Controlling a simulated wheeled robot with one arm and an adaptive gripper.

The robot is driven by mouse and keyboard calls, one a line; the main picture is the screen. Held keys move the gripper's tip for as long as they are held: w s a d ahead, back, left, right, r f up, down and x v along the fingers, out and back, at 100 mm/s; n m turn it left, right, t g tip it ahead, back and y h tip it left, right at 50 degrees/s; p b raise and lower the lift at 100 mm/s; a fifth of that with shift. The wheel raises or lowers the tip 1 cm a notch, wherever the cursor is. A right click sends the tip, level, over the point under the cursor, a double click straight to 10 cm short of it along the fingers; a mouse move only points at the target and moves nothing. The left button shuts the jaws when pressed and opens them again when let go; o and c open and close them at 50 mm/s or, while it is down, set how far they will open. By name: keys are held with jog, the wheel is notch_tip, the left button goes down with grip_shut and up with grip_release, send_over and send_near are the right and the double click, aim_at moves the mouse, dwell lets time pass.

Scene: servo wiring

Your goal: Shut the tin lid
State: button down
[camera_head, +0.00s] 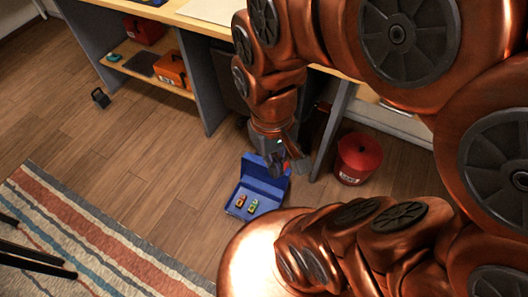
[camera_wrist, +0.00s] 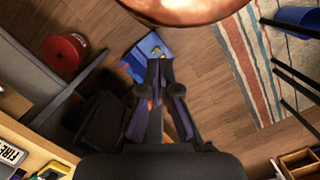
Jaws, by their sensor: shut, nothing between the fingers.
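The blue tin (camera_head: 240,208) stands open on the wood floor, with two small coloured items, one orange and one green, inside it. Its blue lid (camera_head: 250,170) is tilted up at the back, on the side towards the desk. My gripper (camera_head: 290,168) points down by the lid's upper right part and hides some of it; I cannot tell whether it touches. In the wrist view the blue tin (camera_wrist: 150,46) lies just beyond the tips of my gripper (camera_wrist: 160,66). The fingers are closed together and empty.
A striped rug (camera_head: 95,240) lies left; the floor between is clear.

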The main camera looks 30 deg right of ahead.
jog(key=w+d+f+m+b, duration=0.2)
jog(key=w+d+f+b, duration=0.2)
jog(key=w+f+b, duration=0.35)
jog(key=w+d+f+m+t+b, duration=0.15)
jog(key=w+d+f+b, duration=0.3)
jog(key=w+f, duration=0.55)
jog(key=w+d+f+m+b, duration=0.35)
jog(key=w+f+b, duration=0.35)
jog(key=f, duration=0.3)
jog(key=w+d+f+m+b, duration=0.1)
jog(key=w+d+f+b, duration=0.35)
jog(key=f, duration=0.65)
jog(key=w+d+f+m+b, duration=0.25)
jog(key=d+f+b, duration=0.25)
jog(key=f, duration=0.6)
jog(key=w+d+f+b, duration=0.5)
jog(key=f, duration=0.6)
notch_tip(320, 180, down, 10)
jog(key=b, duration=0.3)
jog(key=shift+s+a+r+t+h+b, duration=0.2)
jog(key=shift+s+a+r+b, duration=0.15)
jog(key=shift+s+a, duration=0.3)
jog(key=shift+s+a+r+t+h+b, duration=0.15)
jog(key=shift+s+a+r+b, duration=0.25)
jog(key=shift+a, duration=0.4)
